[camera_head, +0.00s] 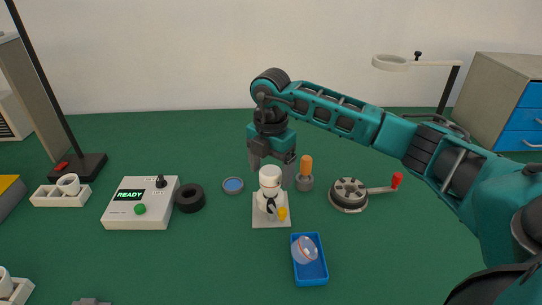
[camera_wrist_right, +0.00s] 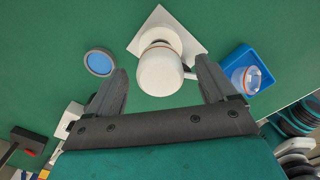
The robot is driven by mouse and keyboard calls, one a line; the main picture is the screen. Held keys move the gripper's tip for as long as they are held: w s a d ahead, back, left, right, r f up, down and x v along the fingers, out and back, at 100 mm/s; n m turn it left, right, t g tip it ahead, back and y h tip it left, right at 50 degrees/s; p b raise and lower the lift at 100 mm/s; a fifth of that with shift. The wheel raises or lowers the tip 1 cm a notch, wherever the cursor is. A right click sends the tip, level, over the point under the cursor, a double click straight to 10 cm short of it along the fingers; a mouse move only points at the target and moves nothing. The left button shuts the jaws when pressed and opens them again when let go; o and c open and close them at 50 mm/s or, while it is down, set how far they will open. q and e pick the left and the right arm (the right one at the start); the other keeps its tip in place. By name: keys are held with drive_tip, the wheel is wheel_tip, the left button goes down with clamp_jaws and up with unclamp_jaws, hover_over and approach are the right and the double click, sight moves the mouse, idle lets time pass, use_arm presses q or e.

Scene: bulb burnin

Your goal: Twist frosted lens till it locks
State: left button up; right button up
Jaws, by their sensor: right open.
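The frosted lens (camera_head: 269,176) is a white rounded cylinder standing upright on a fixture with a pale square base plate (camera_head: 258,221). In the right wrist view the lens (camera_wrist_right: 160,73) has a thin orange band near its lower edge, against the white holder. My right gripper (camera_head: 272,167) points down over the lens. Its jaws are open, one finger on each side of the lens. In the right wrist view the lens sits between the fingers (camera_wrist_right: 160,80) with gaps at both sides. Whether the lens is fully seated cannot be told. My left gripper is out of view.
A blue tray (camera_head: 313,275) holds a clear lens (camera_head: 304,250) with an orange ring. An orange-handled tool (camera_head: 305,168) stands close by the gripper. A crank wheel (camera_head: 349,193) is right; a blue-topped disc (camera_head: 233,185), black ring (camera_head: 190,198) and READY box (camera_head: 141,203) are left.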

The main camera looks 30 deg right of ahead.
drive_tip(key=shift+f, duration=0.2)
drive_tip(key=c, duration=1.1)
drive_tip(key=shift+r+m+p, duration=0.1)
drive_tip(key=shift+m+p, duration=0.3)
drive_tip(key=shift+p, duration=0.05)
drive_tip(key=shift+m+p, duration=0.4)
drive_tip(key=shift+m, duration=0.7)
